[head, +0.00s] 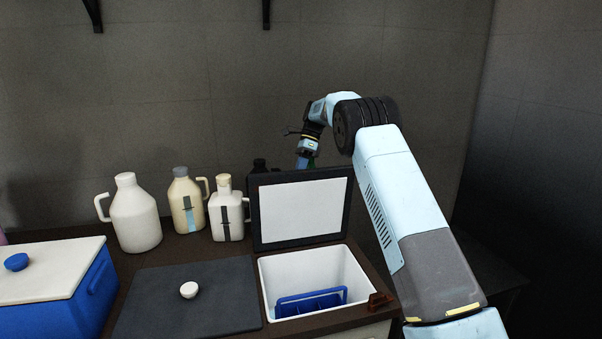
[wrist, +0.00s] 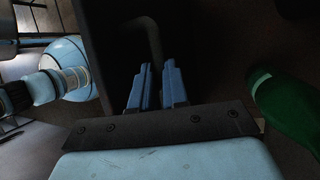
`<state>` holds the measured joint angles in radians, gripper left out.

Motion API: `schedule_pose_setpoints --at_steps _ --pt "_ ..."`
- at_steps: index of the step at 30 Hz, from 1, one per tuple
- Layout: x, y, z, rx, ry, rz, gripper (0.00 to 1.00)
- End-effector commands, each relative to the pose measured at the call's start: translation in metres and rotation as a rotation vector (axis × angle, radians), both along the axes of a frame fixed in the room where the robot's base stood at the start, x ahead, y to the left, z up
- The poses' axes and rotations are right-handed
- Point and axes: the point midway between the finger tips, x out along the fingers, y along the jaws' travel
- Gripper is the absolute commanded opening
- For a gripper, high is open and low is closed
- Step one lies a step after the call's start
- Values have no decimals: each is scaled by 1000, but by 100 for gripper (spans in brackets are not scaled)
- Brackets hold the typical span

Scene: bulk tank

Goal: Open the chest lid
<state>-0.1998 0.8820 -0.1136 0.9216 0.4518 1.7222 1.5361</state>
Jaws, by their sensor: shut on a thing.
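The chest (head: 357,278) is a white-lined well set in the dark counter, and its inside shows. Its lid (head: 349,205), a dark frame around a pale inner panel, stands about upright at the chest's back edge. My gripper (head: 303,164) is behind the lid, with its tips mostly hidden there. In the wrist view, the two blue fingers of my gripper (wrist: 160,72) are shut on the dark lid handle (wrist: 152,35), against the lid's dark outer face (wrist: 103,45).
A blue rack (head: 310,301) sits inside the chest. A closed dark panel with a white knob (head: 189,290) lies to the left, then a blue cooler (head: 82,300). Several jugs (head: 136,215) stand along the wall. A green bottle (wrist: 285,108) is close beside my gripper.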

Motion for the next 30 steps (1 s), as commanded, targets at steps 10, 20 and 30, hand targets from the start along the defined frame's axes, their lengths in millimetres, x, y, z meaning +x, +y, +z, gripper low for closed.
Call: schedule_pose_setpoints --at_steps 10,20,30 --pt "0 -1 -9 -4 11 0 0" --pt "1 -3 -5 -2 7 -2 40" --pt "4 -6 2 0 5 -4 40"
